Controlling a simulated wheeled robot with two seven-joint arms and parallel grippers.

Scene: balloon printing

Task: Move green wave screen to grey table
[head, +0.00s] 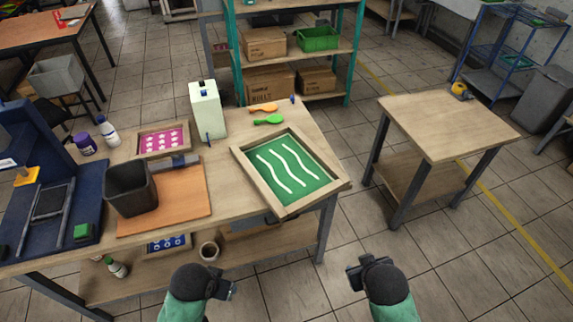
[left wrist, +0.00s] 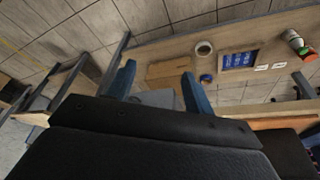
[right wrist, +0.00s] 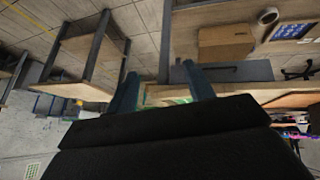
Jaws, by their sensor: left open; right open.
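The green wave screen (head: 287,171) has a wooden frame and white wavy lines. It lies tilted on the right end of the wooden workbench (head: 222,228) in the head view. A separate small table with a wooden top (head: 447,125) and grey legs stands to the right. My left gripper (head: 228,291) is open and empty, in front of the bench and below the screen. My right gripper (head: 358,272) is open and empty, to the right of the bench's front corner. In the right wrist view a sliver of green (right wrist: 180,101) shows between the fingers (right wrist: 163,98).
A black bin (head: 131,188), a pink star screen (head: 161,140), a white canister (head: 207,109) and green and orange tools (head: 268,120) are on the bench. A yellow tape dispenser (head: 461,91) sits at the small table's back corner. Floor between the tables is clear.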

